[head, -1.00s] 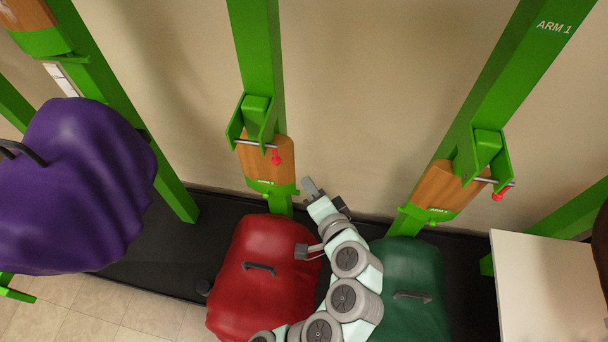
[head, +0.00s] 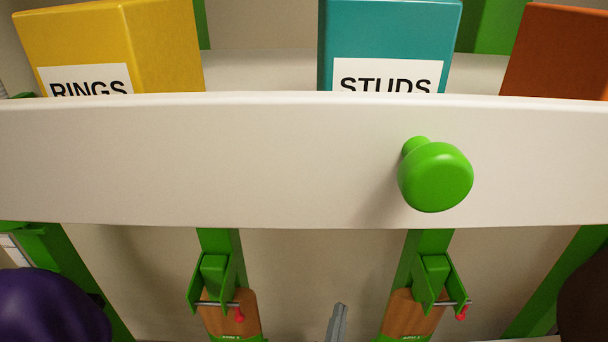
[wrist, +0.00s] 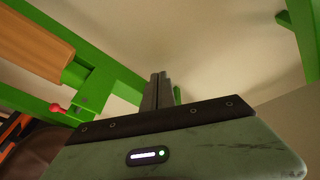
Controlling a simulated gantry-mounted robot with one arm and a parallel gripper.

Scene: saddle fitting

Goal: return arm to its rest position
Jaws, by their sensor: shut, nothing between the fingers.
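My gripper (head: 338,322) shows at the bottom edge of the head view, between two green posts and in front of the pale wall. Only its grey tip is in frame there; the rest of my arm is cut off below. In the wrist view my gripper (wrist: 157,92) is seen close up. Its two dark fingers are together with nothing between them, pointing up toward the pale wall. No object is touching the fingers.
A white shelf front (head: 250,165) with a green knob (head: 436,177) crosses the head view. Boxes marked RINGS (head: 100,50) and STUDS (head: 390,45) stand above it. Wooden blocks with red-ended pins hang on posts (head: 232,315). A purple form (head: 50,305) sits lower left.

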